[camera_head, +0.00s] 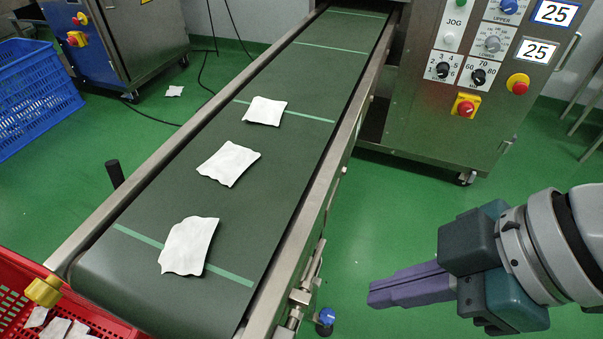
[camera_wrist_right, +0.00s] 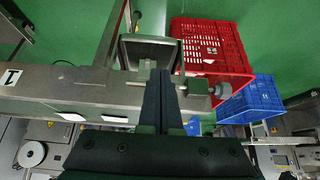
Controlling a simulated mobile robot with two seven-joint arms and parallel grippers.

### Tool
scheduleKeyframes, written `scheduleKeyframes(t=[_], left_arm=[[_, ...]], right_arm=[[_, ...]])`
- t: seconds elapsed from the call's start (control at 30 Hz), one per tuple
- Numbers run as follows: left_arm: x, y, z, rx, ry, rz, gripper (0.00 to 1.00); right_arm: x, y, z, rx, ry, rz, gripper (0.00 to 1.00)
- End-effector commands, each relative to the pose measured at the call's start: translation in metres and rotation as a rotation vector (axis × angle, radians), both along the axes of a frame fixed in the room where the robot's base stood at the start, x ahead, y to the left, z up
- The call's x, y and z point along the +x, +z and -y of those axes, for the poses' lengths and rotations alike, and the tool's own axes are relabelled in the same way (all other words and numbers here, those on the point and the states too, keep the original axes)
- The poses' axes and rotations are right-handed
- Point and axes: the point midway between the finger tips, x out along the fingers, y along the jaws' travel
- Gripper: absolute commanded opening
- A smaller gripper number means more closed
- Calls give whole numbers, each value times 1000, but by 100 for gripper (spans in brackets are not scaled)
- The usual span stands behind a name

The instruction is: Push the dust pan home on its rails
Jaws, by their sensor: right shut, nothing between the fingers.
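A shallow grey metal tray with a raised rim, which looks like the dust pan (camera_wrist_right: 150,51), shows in the right wrist view beside the conveyor's side frame. My right gripper (camera_head: 372,293) is shut and empty, to the right of the conveyor in the head view. In the right wrist view its closed fingers (camera_wrist_right: 160,80) point towards the tray's near edge; I cannot tell whether they touch it. The rails are not clearly seen. In the head view I cannot make out the pan. My left gripper is in neither view.
The green conveyor belt (camera_head: 150,270) carries three white teabags, with a steel side frame (camera_head: 322,190). A control cabinet (camera_head: 420,120) stands behind on the right. A red crate (camera_head: 15,275) is at the belt's near end, a blue crate (camera_head: 40,95) further left. Green floor is clear around my right gripper.

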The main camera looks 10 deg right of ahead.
Motion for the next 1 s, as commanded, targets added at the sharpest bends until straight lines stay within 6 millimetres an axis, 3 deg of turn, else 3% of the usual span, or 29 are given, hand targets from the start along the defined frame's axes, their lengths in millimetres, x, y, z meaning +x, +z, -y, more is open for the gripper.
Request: scheduleKeyframes(t=[0.03,0.1,0.2,0.37,0.57,0.93,1.0], left_arm=[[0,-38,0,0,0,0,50],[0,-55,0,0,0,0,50],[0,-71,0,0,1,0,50],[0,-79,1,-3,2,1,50],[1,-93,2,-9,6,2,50],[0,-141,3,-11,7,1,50],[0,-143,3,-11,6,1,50]], right_arm=[[4,-40,10,-11,10,1,0],[7,-59,19,-15,15,2,0],[11,-77,30,-18,16,1,0],[14,-86,36,-19,15,0,0],[20,-107,26,-15,14,0,0],[40,-176,-9,-17,15,-1,0],[47,-171,-20,-14,17,4,0]])
